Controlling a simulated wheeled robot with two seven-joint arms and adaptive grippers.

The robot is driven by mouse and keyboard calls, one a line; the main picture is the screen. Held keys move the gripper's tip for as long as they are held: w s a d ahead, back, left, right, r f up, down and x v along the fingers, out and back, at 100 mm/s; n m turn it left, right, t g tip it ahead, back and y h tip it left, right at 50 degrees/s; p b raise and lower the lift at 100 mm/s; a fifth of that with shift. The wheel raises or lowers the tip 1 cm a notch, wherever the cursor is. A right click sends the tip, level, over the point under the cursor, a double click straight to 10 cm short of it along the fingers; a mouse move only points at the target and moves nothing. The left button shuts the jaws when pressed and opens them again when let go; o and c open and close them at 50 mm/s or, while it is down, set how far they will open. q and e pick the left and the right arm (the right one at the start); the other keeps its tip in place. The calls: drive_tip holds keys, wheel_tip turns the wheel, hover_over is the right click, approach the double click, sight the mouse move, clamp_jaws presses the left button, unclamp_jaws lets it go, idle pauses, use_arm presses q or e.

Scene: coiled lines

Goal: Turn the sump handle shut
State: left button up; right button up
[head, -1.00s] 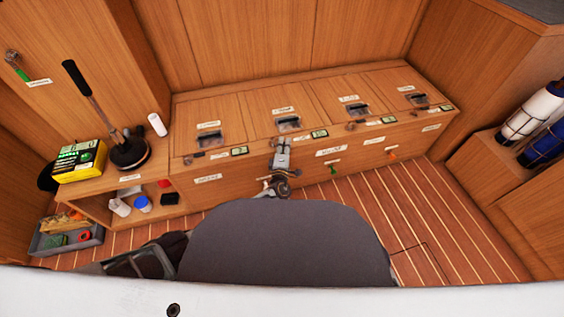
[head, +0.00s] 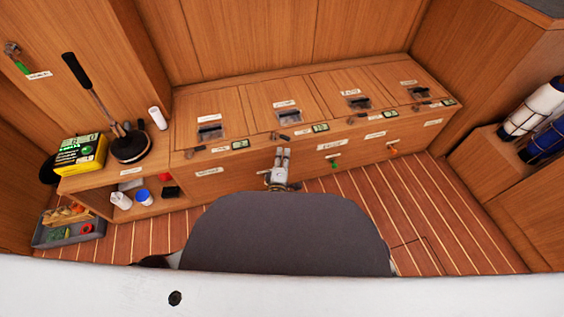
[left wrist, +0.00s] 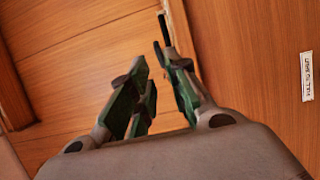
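On the bench front in the head view are a small green handle (head: 335,163) and a small orange handle (head: 393,153). A third, green-gripped handle (head: 18,60) is on the wall at far left. The labels are too small to read there, so I cannot tell which is the sump handle. My left gripper (head: 283,154) is in front of the bench front, left of the green handle, and hides what lies behind it. In the left wrist view its fingers (left wrist: 158,75) are apart, with bare wood between them and nothing clearly held. My right gripper is out of view.
The long wooden bench (head: 240,182) has several lids with dark latches. A grey bin (head: 68,237) is on the floor. A white label (left wrist: 307,77) is right of the fingers. The striped floor at right is clear.

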use_arm(q)
drive_tip(key=shift+s+a, duration=0.1)
drive_tip(key=shift+s, duration=1.25)
